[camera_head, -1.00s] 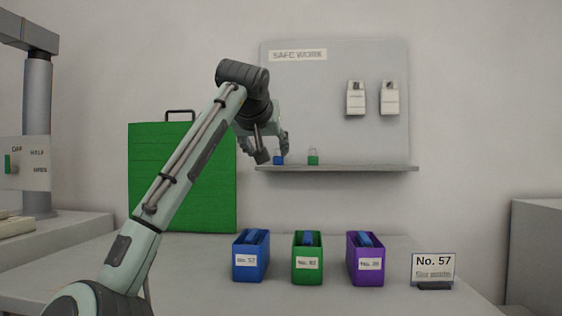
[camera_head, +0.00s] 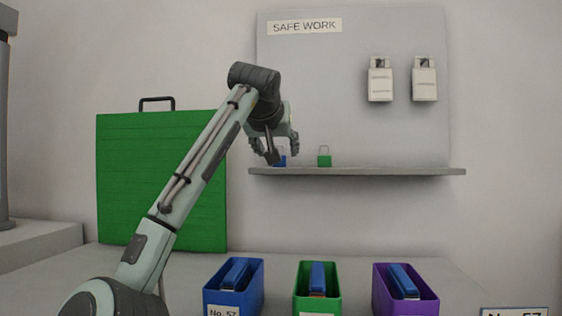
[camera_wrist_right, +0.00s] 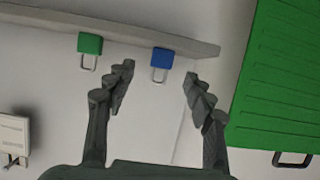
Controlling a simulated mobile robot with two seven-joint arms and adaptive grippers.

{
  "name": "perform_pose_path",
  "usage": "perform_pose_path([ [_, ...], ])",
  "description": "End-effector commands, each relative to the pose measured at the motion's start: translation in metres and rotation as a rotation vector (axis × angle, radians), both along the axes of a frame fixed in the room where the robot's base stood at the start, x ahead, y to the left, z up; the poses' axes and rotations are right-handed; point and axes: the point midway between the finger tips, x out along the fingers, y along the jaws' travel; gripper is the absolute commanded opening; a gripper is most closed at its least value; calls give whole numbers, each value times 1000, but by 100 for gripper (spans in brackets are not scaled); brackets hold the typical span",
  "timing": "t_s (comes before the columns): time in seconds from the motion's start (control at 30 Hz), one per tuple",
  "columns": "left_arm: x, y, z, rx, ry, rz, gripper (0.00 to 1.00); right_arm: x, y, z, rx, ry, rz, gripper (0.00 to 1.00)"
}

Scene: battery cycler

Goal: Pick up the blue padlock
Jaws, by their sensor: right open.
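The blue padlock (camera_head: 281,161) stands on the shelf (camera_head: 380,171), partly hidden by my gripper in the head view. In the right wrist view the blue padlock (camera_wrist_right: 160,57) appears upside down, its shackle lying between the fingertips in the picture. My right gripper (camera_wrist_right: 159,74) is open and empty, with its fingers spread to either side of the padlock. In the head view my right gripper (camera_head: 282,151) is in front of and slightly above the padlock. Whether it touches the padlock cannot be told. My left gripper is not in view.
A green padlock (camera_head: 324,161) stands on the same shelf, right of the blue one. A green case (camera_head: 160,185) stands at left. Blue, green and purple bins (camera_head: 402,290) stand on the table below.

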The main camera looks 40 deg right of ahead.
Motion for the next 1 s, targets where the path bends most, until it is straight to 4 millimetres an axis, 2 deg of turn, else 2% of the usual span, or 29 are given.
perform_pose_path([
  [0.27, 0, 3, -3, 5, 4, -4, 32, 20, -24, -9, 2, 2, -1, 53],
  [0.5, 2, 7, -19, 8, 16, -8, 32, 42, -48, -19, 1, 3, -1, 53],
  [0.8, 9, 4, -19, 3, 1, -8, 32, 45, -52, -22, 1, 1, -1, 53],
  [1.0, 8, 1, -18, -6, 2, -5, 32, 45, -52, -22, 1, 1, -1, 30],
])
